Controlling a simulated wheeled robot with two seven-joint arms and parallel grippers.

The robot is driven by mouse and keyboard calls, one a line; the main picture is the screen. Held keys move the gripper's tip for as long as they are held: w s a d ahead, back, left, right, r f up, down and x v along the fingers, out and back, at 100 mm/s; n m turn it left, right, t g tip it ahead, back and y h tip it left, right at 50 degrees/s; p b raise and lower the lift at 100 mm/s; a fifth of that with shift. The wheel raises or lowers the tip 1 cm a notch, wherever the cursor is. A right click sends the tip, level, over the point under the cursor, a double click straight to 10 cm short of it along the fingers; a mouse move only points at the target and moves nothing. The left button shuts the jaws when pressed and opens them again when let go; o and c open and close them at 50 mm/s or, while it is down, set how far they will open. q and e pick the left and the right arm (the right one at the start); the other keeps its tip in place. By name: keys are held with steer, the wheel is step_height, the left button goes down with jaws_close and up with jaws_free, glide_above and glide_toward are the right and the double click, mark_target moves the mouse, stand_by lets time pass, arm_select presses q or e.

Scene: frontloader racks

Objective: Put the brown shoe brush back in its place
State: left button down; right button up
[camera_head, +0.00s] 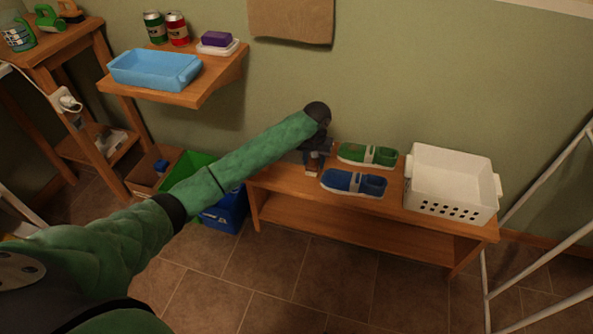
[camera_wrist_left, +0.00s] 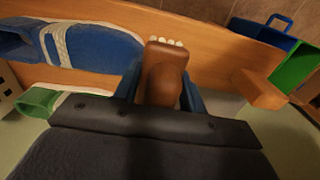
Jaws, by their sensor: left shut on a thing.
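My left gripper (camera_head: 314,158) points down at the left part of the wooden bench (camera_head: 345,222), beside a blue shoe (camera_head: 353,183) and a green shoe (camera_head: 367,154). In the left wrist view, the brown shoe brush (camera_wrist_left: 164,78) sits between the blue fingers, which are shut on it. Its pale bristle tufts show at its far end. In the head view the brush is mostly hidden by the gripper. I cannot tell whether it touches the bench top. My right gripper is in neither view.
A white perforated basket (camera_head: 450,184) stands on the bench's right end. A wall shelf (camera_head: 213,84) holds a blue tray (camera_head: 155,69), two cans and a purple block on a white dish. Green and blue bins (camera_head: 226,212) stand left of the bench. A white frame (camera_head: 540,240) stands at right.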

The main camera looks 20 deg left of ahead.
arm_select(q)
steer(key=a+f, duration=0.1)
steer(key=a, duration=0.1)
steer(key=w+a+f, duration=0.1)
steer(key=a, duration=0.1)
steer(key=a+f, duration=0.2)
steer(key=shift+w+a+f+b, duration=0.1)
steer(key=shift+w+a+b, duration=0.2)
steer(key=shift+w, duration=0.1)
steer(key=shift+f, duration=1.95)
steer(key=c, duration=0.8)
jaws_free()
steer(key=shift+f, duration=0.1)
steer(key=shift+b, duration=0.3)
step_height(320, 180, up, 12)
steer(key=shift+r+p, duration=0.1)
steer(key=shift+p, duration=0.6)
